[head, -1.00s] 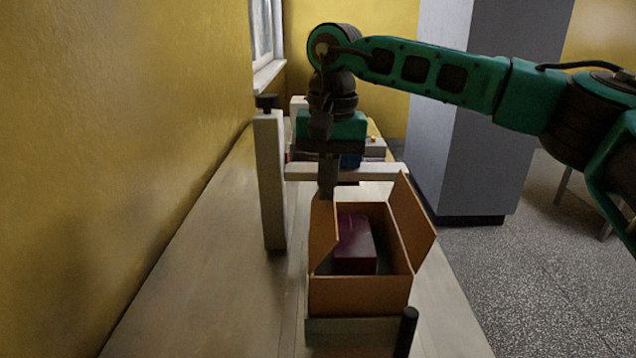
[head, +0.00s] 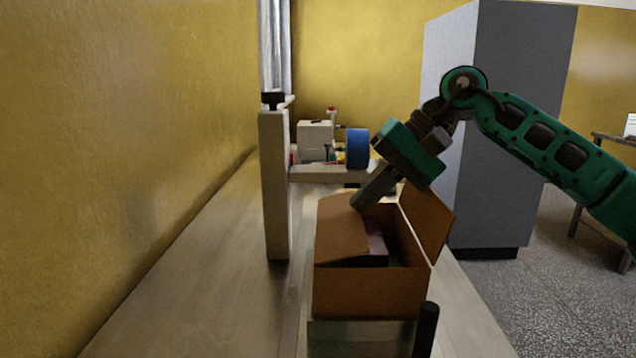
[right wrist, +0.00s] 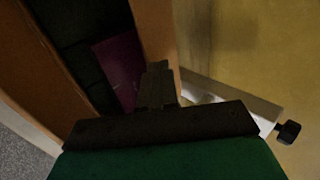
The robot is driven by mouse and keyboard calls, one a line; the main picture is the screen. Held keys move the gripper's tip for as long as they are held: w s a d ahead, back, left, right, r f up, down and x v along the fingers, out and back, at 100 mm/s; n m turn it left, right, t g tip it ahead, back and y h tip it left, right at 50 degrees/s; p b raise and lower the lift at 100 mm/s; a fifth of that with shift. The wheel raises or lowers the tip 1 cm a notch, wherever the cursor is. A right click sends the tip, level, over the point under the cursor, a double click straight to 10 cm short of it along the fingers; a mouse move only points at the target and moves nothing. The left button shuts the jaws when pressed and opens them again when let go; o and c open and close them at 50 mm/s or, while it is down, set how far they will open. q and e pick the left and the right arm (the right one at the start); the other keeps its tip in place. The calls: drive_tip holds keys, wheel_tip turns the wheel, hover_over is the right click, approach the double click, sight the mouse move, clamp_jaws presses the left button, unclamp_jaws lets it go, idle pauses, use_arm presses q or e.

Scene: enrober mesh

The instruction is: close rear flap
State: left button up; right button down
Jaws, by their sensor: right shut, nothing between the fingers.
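An open cardboard box (head: 368,292) stands on the bench, with a dark purple item (head: 377,246) inside; the item also shows in the right wrist view (right wrist: 118,62). The box's left flap (head: 342,228) leans inward over the opening and covers part of the item. The right flap (head: 428,222) stands up and tilts outward. My right gripper (head: 358,203) is shut and empty, its tip at the upper far part of the left flap; I cannot tell whether they touch. In the right wrist view, the shut fingers (right wrist: 158,85) are beside a cardboard edge. My left gripper is not in view.
A pale post (head: 275,185) with a dark knob stands left of the box, joined to a crossbar (head: 325,174) behind it. A machine with a blue roll (head: 357,148) is beyond. A black peg (head: 426,328) stands at the near right. The bench at left is clear.

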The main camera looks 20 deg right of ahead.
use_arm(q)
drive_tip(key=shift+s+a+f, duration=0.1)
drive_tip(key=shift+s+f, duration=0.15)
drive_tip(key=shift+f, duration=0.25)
use_arm(e)
drive_tip(key=shift+a, duration=0.1)
